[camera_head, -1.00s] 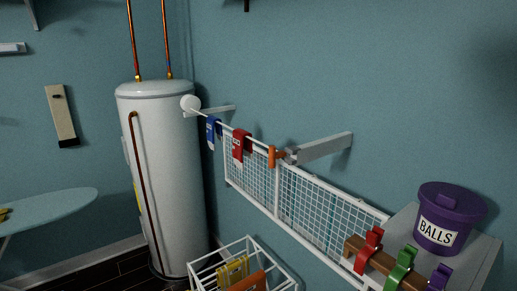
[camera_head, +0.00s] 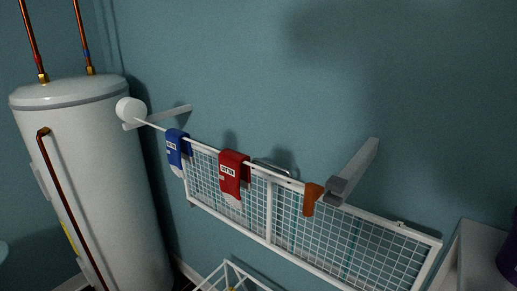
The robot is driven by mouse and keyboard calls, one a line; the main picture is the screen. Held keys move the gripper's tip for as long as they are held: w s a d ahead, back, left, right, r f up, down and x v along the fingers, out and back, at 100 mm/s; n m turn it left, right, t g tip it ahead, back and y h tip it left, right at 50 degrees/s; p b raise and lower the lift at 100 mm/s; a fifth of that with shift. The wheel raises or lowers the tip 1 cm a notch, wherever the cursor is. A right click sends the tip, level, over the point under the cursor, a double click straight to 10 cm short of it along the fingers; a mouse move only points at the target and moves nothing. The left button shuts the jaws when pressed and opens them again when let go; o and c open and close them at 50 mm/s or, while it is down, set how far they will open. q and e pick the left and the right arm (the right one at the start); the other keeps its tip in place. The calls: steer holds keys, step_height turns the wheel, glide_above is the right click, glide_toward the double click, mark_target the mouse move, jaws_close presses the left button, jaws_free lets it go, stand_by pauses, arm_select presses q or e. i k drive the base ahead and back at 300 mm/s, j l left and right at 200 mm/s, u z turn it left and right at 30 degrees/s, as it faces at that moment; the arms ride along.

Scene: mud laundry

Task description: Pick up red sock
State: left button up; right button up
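Neither of my grippers shows in this view.
The white mesh rack (camera_head: 268,215) runs along the wall, with a grey bracket (camera_head: 357,169) at right. A white water heater (camera_head: 88,185) stands at left. A purple bucket (camera_head: 509,258) is at the right edge.

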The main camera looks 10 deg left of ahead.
mark_target(234, 173)
steer(key=i+j+z, duration=0.25)
steer(key=j, duration=0.4)
steer(key=i+j+z, duration=0.25)
steer(key=j, duration=0.4)
steer(key=j+z, duration=0.2)
steer(key=j, duration=0.45)
steer(key=j+z, duration=0.25)
steer(key=j, duration=0.5)
steer(key=i+j+z, duration=0.2)
steer(key=i+j, duration=0.15)
steer(key=j, duration=0.3)
steer(key=i, duration=0.2)
